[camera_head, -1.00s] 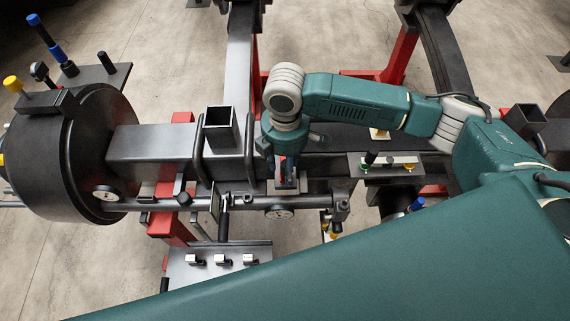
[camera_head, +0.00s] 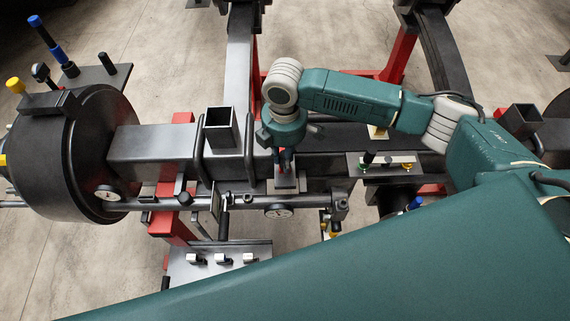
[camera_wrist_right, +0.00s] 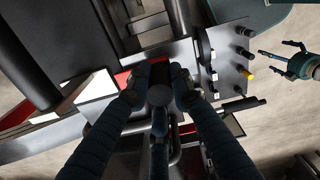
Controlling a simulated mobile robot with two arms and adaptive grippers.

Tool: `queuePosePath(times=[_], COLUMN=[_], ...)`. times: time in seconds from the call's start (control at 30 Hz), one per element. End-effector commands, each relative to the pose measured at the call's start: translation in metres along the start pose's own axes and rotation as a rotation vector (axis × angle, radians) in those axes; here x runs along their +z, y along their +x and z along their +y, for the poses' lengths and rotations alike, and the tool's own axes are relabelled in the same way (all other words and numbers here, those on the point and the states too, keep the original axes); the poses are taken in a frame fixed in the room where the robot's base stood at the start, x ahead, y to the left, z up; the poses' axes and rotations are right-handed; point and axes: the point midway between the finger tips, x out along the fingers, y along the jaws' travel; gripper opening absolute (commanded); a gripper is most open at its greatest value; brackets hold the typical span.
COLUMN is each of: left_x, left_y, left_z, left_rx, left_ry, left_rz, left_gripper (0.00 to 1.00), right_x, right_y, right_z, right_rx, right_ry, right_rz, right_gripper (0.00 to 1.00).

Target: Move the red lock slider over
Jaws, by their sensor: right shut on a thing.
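The red lock slider (camera_head: 284,161) is a small red piece above a grey plate (camera_head: 286,182) on the long axle beam. My right gripper (camera_head: 284,152) points down over it in the head view and is shut on it. The right wrist view shows my right gripper's dark fingers (camera_wrist_right: 160,90) on either side of a dark round knob, with red (camera_wrist_right: 160,60) just beyond. The fingers hide most of the slider. My left gripper (camera_wrist_right: 275,48) shows at the right edge of the right wrist view, open and empty, away from the axle.
A square grey tube (camera_head: 221,128) and dark upright hoops stand left of my right gripper. A dark drum (camera_head: 75,150) is at the far left. A panel with knobs (camera_head: 385,164) is to the right.

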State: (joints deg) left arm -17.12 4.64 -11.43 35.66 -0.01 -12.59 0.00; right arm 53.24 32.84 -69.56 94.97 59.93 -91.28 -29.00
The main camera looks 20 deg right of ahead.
Motion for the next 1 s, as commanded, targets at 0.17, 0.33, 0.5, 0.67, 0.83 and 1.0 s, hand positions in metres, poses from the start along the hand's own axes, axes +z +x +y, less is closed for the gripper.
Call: queuePosePath(times=[0.17,0.33,0.5,0.67,0.83,1.0], left_x=[-0.002,-0.002,-0.001,0.000,0.002,0.005], left_y=[-0.004,-0.004,-0.004,-0.004,-0.004,-0.004], left_z=[0.001,0.002,0.002,0.002,0.002,0.000], left_rx=[0.001,0.002,0.002,0.002,0.002,0.001], left_ry=[0.000,0.000,0.000,0.000,0.000,0.000], left_rz=[0.002,0.003,0.000,-0.001,-0.004,-0.007], left_gripper=[1.00,1.00,1.00,1.00,1.00,1.00], right_x=[0.004,0.005,0.005,0.005,0.005,0.005], right_y=[-0.003,-0.003,-0.004,-0.004,-0.003,-0.012], right_z=[0.027,0.031,0.032,0.032,0.030,0.030], right_rx=[0.007,0.010,0.013,0.011,0.007,0.008], right_ry=[0.002,0.002,0.002,0.002,0.001,0.001], right_rz=[0.003,0.004,0.004,0.003,0.002,0.004], right_gripper=[0.00,0.00,0.23,0.40,0.40,0.40])
